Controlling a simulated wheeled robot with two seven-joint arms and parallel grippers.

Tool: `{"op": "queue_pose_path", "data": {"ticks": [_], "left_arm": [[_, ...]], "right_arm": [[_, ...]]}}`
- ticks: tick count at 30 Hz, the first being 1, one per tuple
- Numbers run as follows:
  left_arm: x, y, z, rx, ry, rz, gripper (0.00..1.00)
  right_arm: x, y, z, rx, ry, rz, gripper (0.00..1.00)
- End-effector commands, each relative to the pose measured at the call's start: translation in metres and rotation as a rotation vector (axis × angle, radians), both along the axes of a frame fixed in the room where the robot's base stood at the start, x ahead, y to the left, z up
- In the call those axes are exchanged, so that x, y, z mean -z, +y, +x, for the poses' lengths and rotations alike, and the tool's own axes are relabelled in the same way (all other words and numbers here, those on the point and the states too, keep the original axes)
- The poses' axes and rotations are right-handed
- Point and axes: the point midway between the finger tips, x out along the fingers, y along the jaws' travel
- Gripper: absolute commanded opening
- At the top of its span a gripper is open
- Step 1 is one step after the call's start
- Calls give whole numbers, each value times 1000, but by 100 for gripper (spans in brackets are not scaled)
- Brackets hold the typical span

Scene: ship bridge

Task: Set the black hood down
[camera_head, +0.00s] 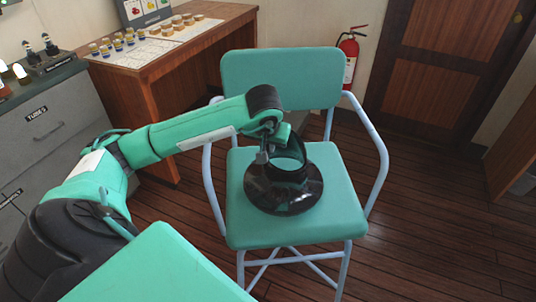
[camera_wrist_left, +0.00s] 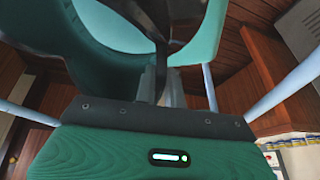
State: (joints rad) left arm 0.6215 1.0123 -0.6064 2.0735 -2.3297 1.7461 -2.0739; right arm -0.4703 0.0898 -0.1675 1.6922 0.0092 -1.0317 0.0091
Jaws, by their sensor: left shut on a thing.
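The black hood (camera_head: 284,196) is a glossy dark piece with a wide round base and an open upper ring. It is over the seat of the green chair (camera_head: 340,205), its base appearing to rest on the seat. My left gripper (camera_head: 264,157) is shut on the hood's upper rim, at its left side. In the left wrist view the dark hood (camera_wrist_left: 160,22) runs down between the fingers (camera_wrist_left: 160,85); its lower part is out of that view. My right gripper is not in view.
The chair has pale blue tubular armrests (camera_head: 375,150) on both sides. A wooden desk (camera_head: 150,75) with small pieces stands behind left, and a grey drawer cabinet (camera_head: 45,125) at far left. A red fire extinguisher (camera_head: 349,58) hangs behind. The floor on the right is clear.

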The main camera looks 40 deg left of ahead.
Motion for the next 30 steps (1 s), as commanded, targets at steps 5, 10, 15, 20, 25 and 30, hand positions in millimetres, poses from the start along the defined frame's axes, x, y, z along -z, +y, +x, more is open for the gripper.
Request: {"op": "queue_pose_path", "data": {"ticks": [5,10,15,20,25,30], "left_arm": [[14,0,0,0,0,-1,0],[35,0,0,0,0,-2,0],[37,0,0,0,-2,0,0],[38,0,0,0,-2,0,0],[39,0,0,0,0,0,32],[39,0,0,0,0,0,32]], "right_arm": [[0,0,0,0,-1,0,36],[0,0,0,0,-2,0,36],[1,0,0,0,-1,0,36],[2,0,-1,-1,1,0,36],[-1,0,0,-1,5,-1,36],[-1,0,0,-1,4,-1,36]]}}
